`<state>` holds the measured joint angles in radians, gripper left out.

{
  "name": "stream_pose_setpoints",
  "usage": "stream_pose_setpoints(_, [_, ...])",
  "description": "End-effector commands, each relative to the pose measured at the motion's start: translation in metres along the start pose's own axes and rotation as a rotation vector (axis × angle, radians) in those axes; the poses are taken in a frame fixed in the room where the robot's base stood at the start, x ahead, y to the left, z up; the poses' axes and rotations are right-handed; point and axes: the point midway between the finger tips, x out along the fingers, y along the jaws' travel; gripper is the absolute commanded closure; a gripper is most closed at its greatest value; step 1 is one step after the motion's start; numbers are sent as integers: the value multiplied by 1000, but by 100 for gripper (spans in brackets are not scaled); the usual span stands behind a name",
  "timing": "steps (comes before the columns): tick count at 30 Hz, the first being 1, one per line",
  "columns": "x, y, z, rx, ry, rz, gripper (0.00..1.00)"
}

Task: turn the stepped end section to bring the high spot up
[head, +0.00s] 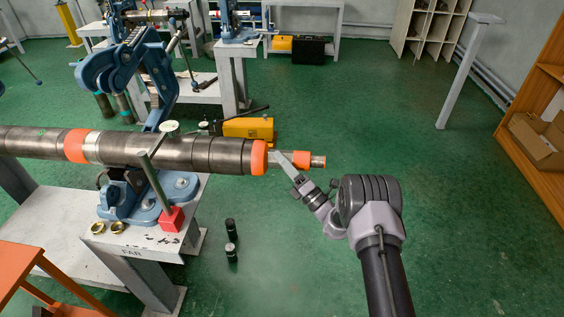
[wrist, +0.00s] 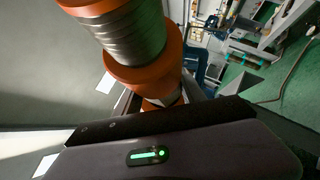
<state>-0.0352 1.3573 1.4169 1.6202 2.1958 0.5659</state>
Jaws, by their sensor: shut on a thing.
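A long dark pipe (head: 185,153) with orange bands lies level in the blue pipe vise (head: 155,195). Its stepped end section (head: 318,161), narrower with orange bands, sticks out to the right past the wide orange collar (head: 259,157). My gripper (head: 281,163) reaches in from the right and is shut on the end section close to the collar. In the wrist view, an orange-banded grey section (wrist: 128,40) fills the upper middle, above my gripper's dark body with its green light. The fingertips are hidden there. I cannot make out a high spot.
A white bench (head: 150,250) bears the vise, a red block (head: 171,219) and two brass rings (head: 107,228). A yellow case (head: 248,128) lies behind the pipe. The floor to the right is open, up to an orange shelf (head: 540,150).

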Motion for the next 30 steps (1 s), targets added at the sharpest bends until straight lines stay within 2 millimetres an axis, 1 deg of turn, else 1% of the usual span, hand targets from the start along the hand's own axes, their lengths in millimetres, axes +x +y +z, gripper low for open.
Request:
stream_pose_setpoints(1, [0,0,2,-2,-3,1,49])
stream_pose_setpoints(3, [0,0,1,-1,-2,1,35])
stream_pose_setpoints(4, [0,0,1,-1,-2,1,31])
stream_pose_setpoints(13, [-1,0,1,0,-1,0,31])
stream_pose_setpoints(16, [-10,1,2,1,-2,-2,31])
stream_pose_setpoints(17, [-15,1,2,1,-2,-2,31])
stream_pose_setpoints(20, [-40,2,3,2,-4,-4,31])
stream_pose_setpoints(27, [-115,2,3,2,-6,-5,31])
stream_pose_setpoints(30, [-142,2,3,1,-5,-3,31])
